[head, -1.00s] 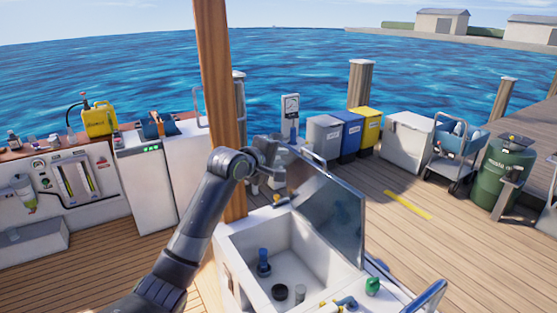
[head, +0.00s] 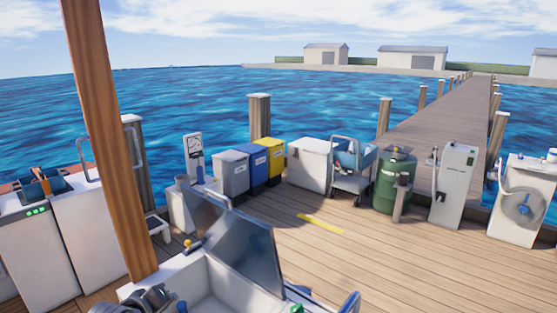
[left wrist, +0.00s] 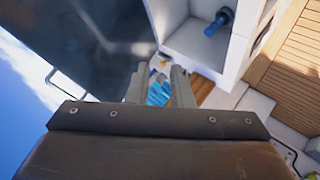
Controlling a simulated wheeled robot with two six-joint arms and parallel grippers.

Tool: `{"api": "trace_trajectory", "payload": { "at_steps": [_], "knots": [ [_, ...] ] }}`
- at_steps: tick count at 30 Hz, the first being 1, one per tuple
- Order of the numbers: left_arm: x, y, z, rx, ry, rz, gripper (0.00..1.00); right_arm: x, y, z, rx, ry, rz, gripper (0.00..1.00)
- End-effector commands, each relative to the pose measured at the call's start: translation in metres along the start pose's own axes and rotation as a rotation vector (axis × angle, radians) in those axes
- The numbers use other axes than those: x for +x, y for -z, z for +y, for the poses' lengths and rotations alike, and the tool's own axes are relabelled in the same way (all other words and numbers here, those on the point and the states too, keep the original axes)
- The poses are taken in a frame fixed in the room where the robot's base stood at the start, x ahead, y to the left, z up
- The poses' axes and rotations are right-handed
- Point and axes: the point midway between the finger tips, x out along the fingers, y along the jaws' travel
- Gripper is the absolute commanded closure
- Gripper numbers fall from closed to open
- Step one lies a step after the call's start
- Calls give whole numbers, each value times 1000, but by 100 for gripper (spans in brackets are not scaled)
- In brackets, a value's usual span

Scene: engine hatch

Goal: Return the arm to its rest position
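My left arm (head: 145,300) shows only as a dark jointed piece at the bottom left of the head view, by the near corner of the open hatch. In the left wrist view my left gripper (left wrist: 160,88) has its two grey fingers apart, with nothing held between them. The white hatch box (head: 215,295) has its dark lid (head: 235,240) raised. The wrist view shows the white box wall (left wrist: 190,60), a blue fitting (left wrist: 218,22) inside, and the dark lid (left wrist: 80,35) at the left. My right gripper is in neither view.
A wooden post (head: 108,150) stands left of the hatch. Grey (head: 232,172), blue (head: 251,165) and yellow (head: 270,158) bins, a white chest (head: 310,165), a cart (head: 350,180) and a green barrel (head: 393,182) line the dock edge. The deck (head: 400,265) at right is clear.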

Motion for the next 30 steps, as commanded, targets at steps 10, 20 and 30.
{"api": "trace_trajectory", "payload": {
  "at_steps": [10,20,30],
  "knots": [
    [-82,-127,-143,413,280,-179,80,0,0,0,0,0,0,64],
    [-170,-190,-210,667,435,-359,80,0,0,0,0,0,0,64],
    [-186,-220,-249,763,495,-466,80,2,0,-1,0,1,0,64]
  ]
}}
